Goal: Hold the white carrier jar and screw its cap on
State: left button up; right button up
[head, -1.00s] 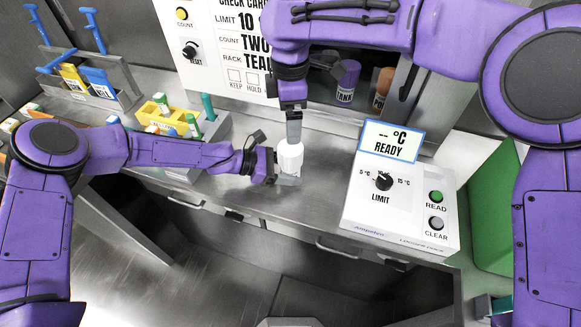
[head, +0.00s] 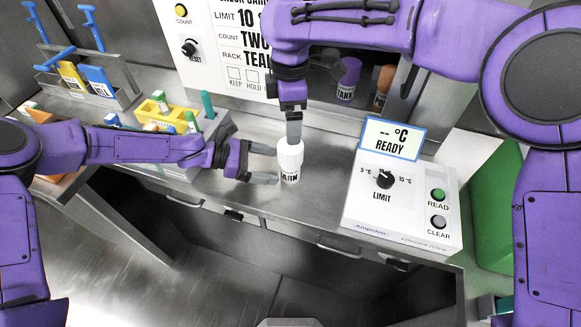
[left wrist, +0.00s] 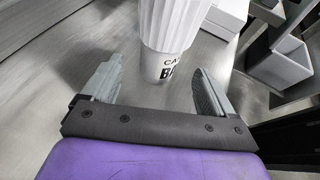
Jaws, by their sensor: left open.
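The white carrier jar (head: 290,175) stands upright on the steel bench, with dark lettering facing outward. Its ribbed white cap (head: 290,154) sits on top; I cannot tell how tight it is. My left gripper (head: 274,164) is open just left of the jar, its fingers apart from it. In the left wrist view the jar body (left wrist: 163,66) and the ribbed cap (left wrist: 172,22) are ahead between the open fingers. My right gripper (head: 293,132) points straight down at the cap top. Its fingers are seen edge-on, so their opening is hidden.
A white meter box (head: 400,205) reading READY stands right of the jar. Yellow (head: 176,116) and grey racks with tubes stand to the left. Purple (head: 348,80) and orange containers are behind. The bench's front edge is close to the jar.

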pick_arm(q)
jog(key=shift+v, duration=1.95)
pick_arm(e)
jog(key=shift+f, duration=0.25)
pick_arm(q)
jog(key=shift+r, duration=0.15)
pick_arm(e)
jog(key=shift+r, duration=0.1)
